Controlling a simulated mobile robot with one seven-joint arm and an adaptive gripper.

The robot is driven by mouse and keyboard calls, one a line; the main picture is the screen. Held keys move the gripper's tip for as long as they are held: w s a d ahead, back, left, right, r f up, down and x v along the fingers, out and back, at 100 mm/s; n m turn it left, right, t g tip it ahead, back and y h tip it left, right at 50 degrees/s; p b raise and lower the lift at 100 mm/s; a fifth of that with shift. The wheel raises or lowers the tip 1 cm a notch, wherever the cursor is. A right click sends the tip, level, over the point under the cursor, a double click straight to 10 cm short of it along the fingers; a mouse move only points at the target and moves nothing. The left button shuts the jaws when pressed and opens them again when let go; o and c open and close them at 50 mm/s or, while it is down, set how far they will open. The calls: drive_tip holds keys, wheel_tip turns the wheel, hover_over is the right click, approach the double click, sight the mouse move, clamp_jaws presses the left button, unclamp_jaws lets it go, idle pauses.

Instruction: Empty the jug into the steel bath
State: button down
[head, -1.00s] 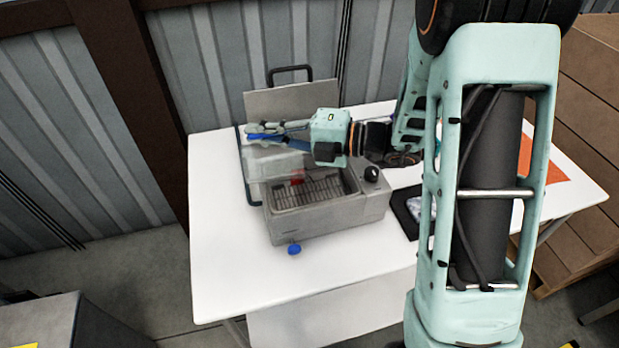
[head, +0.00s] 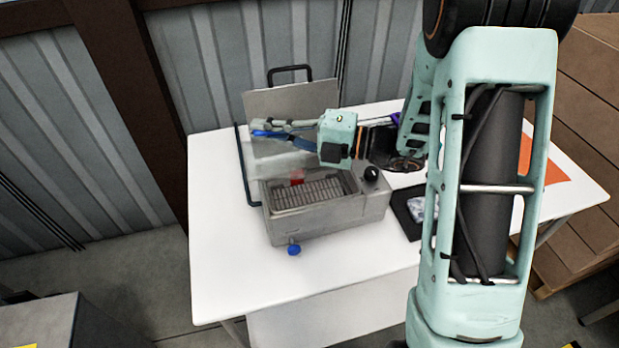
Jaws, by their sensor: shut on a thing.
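The steel bath (head: 335,222) stands on the white table with its lid (head: 275,100) raised at the back. A rack or grating (head: 308,192) shows inside it. My gripper (head: 265,133) is above the bath's back left part, shut on the blue handle of the clear jug (head: 275,163). The jug is tilted over the bath's left end, and its see-through body is hard to make out. A small red thing (head: 297,177) shows by the jug's right end. I cannot tell how much liquid is in the jug.
A blue knob (head: 293,249) sticks out at the bath's front left, and a black knob (head: 371,174) is on its right. A black tray (head: 407,212) lies right of the bath, partly hidden by my arm. The table (head: 225,270) is clear at front left.

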sight(250, 147)
drive_tip(key=a, duration=0.1)
drive_tip(key=a+h, duration=0.1)
drive_tip(key=s+a+f+n+h, duration=0.1)
drive_tip(key=shift+a+p, duration=0.25)
drive_tip(key=shift+p, duration=0.1)
drive_tip(key=a+h+p, duration=0.1)
drive_tip(key=a+f+h+p, duration=0.1)
drive_tip(key=a+p, duration=0.1)
drive_tip(key=a+n+h+p, duration=0.1)
drive_tip(key=p, duration=0.1)
drive_tip(key=shift+s+a+f+g+h, duration=0.15)
drive_tip(key=shift+s+f+g+h, duration=0.05)
drive_tip(key=shift+s+g+h, duration=0.1)
drive_tip(key=shift+a, duration=0.1)
drive_tip(key=shift+s+a+f+n+h, duration=0.15)
drive_tip(key=shift+a+f+n+h, duration=0.1)
drive_tip(key=shift+a+h, duration=0.6)
drive_tip(key=shift+s+a+f+n+h, duration=0.25)
drive_tip(key=shift+a+h, duration=0.25)
drive_tip(key=shift+h, duration=0.7)
drive_tip(key=shift+s+a+f+n+h, duration=0.1)
drive_tip(key=shift+a+f+n+h, duration=0.15)
drive_tip(key=shift+a+h, duration=0.6)
drive_tip(key=shift+d+h, duration=0.1)
drive_tip(key=shift+h, duration=0.2)
